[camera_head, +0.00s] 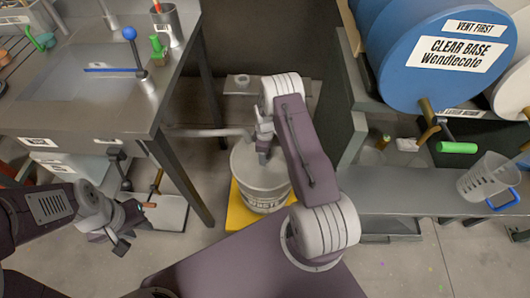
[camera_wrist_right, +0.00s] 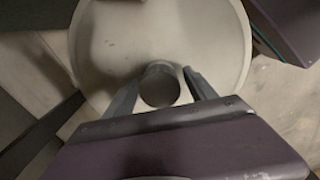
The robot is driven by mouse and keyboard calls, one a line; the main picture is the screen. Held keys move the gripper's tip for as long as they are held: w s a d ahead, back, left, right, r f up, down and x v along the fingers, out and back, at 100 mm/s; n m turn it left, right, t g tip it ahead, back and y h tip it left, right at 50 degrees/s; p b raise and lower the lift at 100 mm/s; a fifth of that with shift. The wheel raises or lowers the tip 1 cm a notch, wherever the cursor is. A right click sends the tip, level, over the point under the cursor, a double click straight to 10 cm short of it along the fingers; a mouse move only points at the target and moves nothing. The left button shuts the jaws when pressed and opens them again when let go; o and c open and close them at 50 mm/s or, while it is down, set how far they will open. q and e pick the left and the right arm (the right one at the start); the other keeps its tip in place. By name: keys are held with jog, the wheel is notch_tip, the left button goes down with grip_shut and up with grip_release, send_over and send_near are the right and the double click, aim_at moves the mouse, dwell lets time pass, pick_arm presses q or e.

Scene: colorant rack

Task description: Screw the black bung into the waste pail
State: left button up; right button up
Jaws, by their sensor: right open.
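The waste pail (camera_head: 262,200) is a pale bucket with a printed label, standing on a yellow base. Its pale round top (camera_wrist_right: 205,35) fills the right wrist view. My right gripper (camera_head: 264,156) is over the pail.
A metal sink bench (camera_head: 90,120) stands at left, its leg close to the pail. A shelf with a blue drum (camera_head: 425,50), a green-handled tap (camera_head: 457,147) and a clear jug (camera_head: 487,180) is at right. Floor shows between the bench and the yellow base (camera_head: 240,213).

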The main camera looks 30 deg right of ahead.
jog(key=c, duration=1.4)
jog(key=shift+o, duration=0.2)
jog(key=m, duration=0.2)
jog(key=shift+m, duration=0.4)
jog(key=shift+o, duration=0.2)
jog(key=m, duration=0.4)
jog(key=shift+m, duration=0.3)
jog(key=m, duration=0.6)
jog(key=o, duration=1.3)
